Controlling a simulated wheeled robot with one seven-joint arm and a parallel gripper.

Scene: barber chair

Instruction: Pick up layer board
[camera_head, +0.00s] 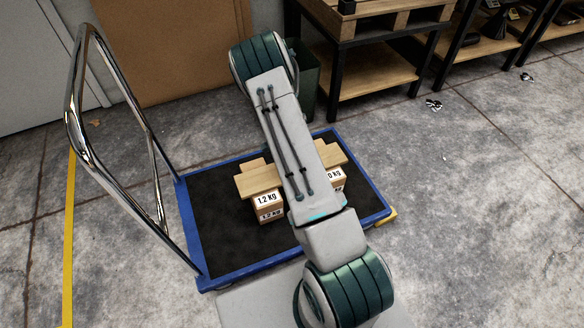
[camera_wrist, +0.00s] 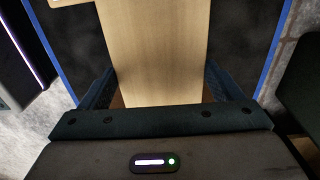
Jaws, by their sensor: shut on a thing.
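The layer board (camera_head: 256,181) is a pale wooden plank. In the head view it lies across the top of two small cardboard boxes, and my arm hides its middle. In the wrist view the board (camera_wrist: 155,45) runs away from my gripper (camera_wrist: 158,88), whose dark fingers are on either side of its near part. My gripper is shut on the board. The head view does not show the gripper, as my arm covers it. I cannot tell whether the board is lifted clear of the boxes.
One box (camera_head: 268,209) is marked 1.2 kg; the other (camera_head: 339,181) is partly hidden. Both stand on a blue-edged platform cart (camera_head: 220,240) with a tall chrome handle (camera_head: 72,110) at left. A wooden workbench (camera_head: 365,75) stands behind.

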